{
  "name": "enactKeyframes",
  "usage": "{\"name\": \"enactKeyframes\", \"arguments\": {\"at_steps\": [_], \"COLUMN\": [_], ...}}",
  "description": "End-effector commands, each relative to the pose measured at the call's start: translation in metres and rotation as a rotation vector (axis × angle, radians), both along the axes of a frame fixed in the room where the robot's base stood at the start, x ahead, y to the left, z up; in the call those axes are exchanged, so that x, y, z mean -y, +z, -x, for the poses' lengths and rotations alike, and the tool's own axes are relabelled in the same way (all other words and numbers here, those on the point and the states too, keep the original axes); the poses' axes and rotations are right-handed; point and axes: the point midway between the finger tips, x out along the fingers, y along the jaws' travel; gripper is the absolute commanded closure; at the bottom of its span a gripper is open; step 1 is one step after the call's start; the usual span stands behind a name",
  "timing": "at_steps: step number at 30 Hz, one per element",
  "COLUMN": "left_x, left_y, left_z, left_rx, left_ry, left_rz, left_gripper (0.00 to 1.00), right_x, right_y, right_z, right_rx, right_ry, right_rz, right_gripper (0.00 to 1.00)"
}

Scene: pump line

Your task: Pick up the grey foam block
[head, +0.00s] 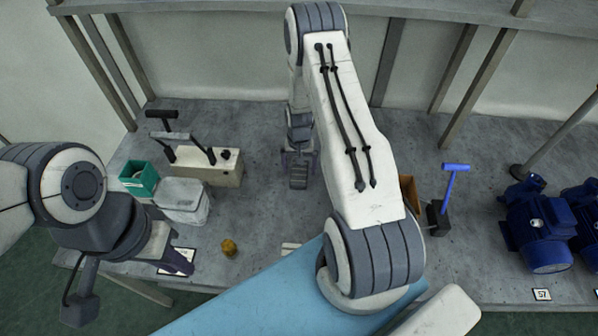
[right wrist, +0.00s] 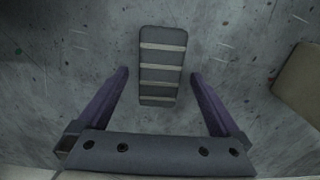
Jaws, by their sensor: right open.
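The grey foam block (right wrist: 162,65) is a dark grey oblong with several pale stripes across it, lying on the grey bench top. In the head view the block (head: 299,175) shows at the middle of the bench, just below my right gripper (head: 299,158). In the right wrist view my right gripper (right wrist: 159,74) is open, with one purple finger on each side of the block's near part and a gap on both sides. The block's far part reaches beyond the fingertips. My left gripper (head: 172,262) is at the bench's front left, away from the block; its jaw opening is unclear.
Left of the block stand a beige box (head: 222,174) with a dark handle, a clear container (head: 182,212) and a green bin (head: 139,180). A yellow-brown ball (head: 229,248) lies in front. A blue T-handled tool (head: 451,184) and blue motors (head: 540,225) stand on the right.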

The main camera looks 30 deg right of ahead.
Motion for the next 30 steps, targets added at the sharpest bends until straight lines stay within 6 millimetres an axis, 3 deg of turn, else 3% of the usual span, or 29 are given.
{"name": "enactKeyframes", "arguments": {"at_steps": [6,13,14,18,20,30], "left_x": [0.000,0.000,0.000,0.000,0.000,0.000], "left_y": [0.007,0.007,0.007,0.007,0.007,0.005], "left_z": [0.000,0.000,0.000,0.000,0.000,0.000], "left_rx": [0.000,0.000,0.000,0.000,0.000,0.000], "left_ry": [0.001,0.000,0.000,0.000,0.000,0.000], "left_rz": [0.000,0.000,0.000,0.000,0.000,0.000], "left_gripper": [0.82,0.82,0.82,0.82,0.82,0.82], "right_x": [0.000,0.000,0.000,0.000,0.000,0.000], "right_y": [-0.019,-0.021,-0.021,-0.020,-0.020,-0.018], "right_z": [0.000,0.000,0.000,0.000,0.000,-0.001], "right_rx": [0.000,0.000,0.000,0.000,0.000,0.001], "right_ry": [0.000,0.000,0.000,0.000,0.000,0.000], "right_rz": [0.000,0.000,0.000,0.000,0.000,0.001], "right_gripper": [0.00,0.00,0.08,0.61,0.83,0.83]}}
